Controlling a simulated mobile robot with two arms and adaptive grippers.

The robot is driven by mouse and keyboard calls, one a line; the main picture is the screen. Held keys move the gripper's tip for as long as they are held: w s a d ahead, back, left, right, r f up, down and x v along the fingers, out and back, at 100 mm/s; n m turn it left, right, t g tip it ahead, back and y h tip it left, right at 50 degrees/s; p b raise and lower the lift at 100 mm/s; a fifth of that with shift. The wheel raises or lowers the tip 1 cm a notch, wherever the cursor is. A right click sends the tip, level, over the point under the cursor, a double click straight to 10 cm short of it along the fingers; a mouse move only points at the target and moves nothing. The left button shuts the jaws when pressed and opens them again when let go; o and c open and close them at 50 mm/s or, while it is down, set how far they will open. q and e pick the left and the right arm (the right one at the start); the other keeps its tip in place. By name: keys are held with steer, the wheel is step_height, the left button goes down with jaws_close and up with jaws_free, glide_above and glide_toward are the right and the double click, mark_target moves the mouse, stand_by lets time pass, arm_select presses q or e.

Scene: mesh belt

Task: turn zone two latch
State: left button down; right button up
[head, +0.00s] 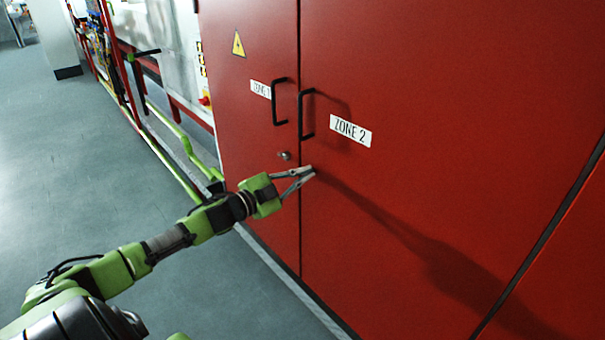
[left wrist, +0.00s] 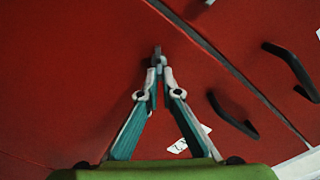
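The red Zone 2 door (head: 430,110) carries a white ZONE 2 label (head: 350,130) and a black handle (head: 306,115). My left gripper (head: 309,172) is at this door, below its handle and just right of the door seam. In the left wrist view, the fingers (left wrist: 159,67) come together at the tips on a small dark piece, which looks like the Zone 2 latch (left wrist: 157,53). The fingers hide most of it, and its turn angle cannot be told. My right gripper is not in view.
The Zone 1 door (head: 245,70) is on the left, with its own black handle (head: 279,101) and small silver latch (head: 285,155) close to my left gripper. Both doors look shut. Green rails (head: 170,165) stand farther left. The grey floor (head: 80,160) is open.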

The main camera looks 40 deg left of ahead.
arm_select(q)
steer(key=m, duration=0.2)
steer(key=m+b, duration=0.1)
steer(key=shift+d+f+m, duration=0.2)
steer(key=shift+f+m, duration=0.15)
steer(key=shift+m, duration=0.05)
steer(key=m, duration=0.2)
steer(key=m+b, duration=0.1)
steer(key=m, duration=0.1)
steer(key=shift+s+f, duration=0.1)
steer(key=shift+f, duration=0.2)
steer(key=c, duration=2.2)
jaws_free()
steer(key=shift+c, duration=0.2)
steer(key=v, duration=1.2)
steer(key=shift+f, duration=0.1)
